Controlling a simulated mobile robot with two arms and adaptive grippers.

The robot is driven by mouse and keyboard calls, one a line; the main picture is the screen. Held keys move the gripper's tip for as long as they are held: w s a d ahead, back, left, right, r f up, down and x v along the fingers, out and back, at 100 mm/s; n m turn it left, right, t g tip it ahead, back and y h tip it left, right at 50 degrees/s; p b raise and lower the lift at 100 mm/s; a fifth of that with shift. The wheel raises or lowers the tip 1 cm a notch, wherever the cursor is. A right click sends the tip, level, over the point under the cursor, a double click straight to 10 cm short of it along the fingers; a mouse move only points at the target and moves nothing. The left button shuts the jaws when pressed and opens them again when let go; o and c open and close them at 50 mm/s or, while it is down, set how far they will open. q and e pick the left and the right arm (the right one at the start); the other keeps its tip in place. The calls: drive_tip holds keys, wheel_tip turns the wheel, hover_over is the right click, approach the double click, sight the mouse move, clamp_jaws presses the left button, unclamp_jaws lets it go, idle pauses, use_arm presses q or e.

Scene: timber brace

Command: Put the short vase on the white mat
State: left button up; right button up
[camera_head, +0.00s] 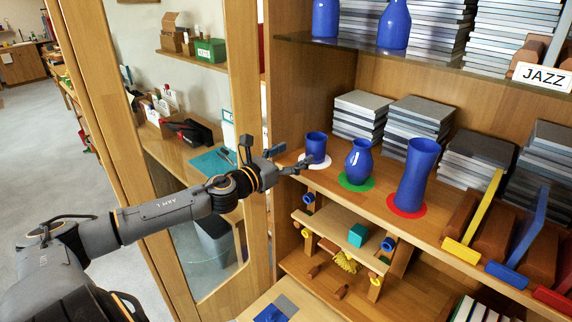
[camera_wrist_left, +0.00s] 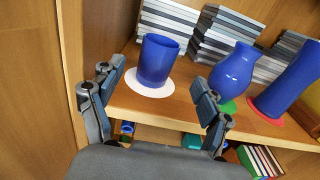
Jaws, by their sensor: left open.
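The short blue vase (camera_head: 316,146) stands upright on the round white mat (camera_head: 322,163) at the left of the shelf. My left gripper (camera_head: 290,160) is open and empty at the shelf's front edge, just left of the vase. In the left wrist view its fingers (camera_wrist_left: 155,92) are apart with the vase beyond them, not between them. My right gripper is not in view.
A rounded blue vase (camera_head: 359,158) stands on a green mat (camera_head: 356,184), and a tall blue vase (camera_head: 416,173) on a red mat (camera_head: 406,207). Stacks of grey cases (camera_head: 360,116) stand behind. A cabinet side panel (camera_head: 296,95) rises left of the shelf.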

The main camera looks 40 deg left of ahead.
use_arm(q)
drive_tip(key=shift+s+a+b, duration=0.1)
drive_tip(key=shift+s+b, duration=0.25)
drive_tip(key=shift+s, duration=0.9)
